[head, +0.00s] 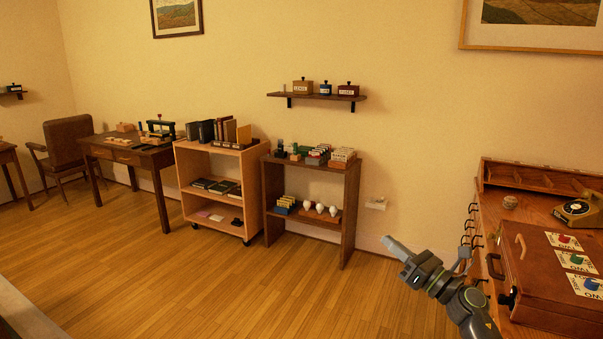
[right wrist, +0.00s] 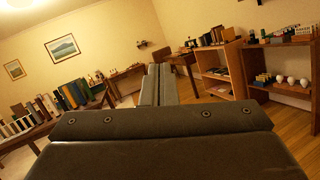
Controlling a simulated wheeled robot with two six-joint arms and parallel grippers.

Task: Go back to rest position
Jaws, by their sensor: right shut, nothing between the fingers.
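My right gripper (head: 394,246) is in the lower right of the head view, at the end of my right arm. It is shut and empty, held in open air above the wooden floor, to the left of the wooden desk. In the right wrist view its two fingers (right wrist: 159,85) lie together with nothing between them. My left gripper is in neither view.
Two shelf units, one light (head: 250,190) and one dark (head: 352,205), stand against the wall. The floor (head: 270,300) in front is clear.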

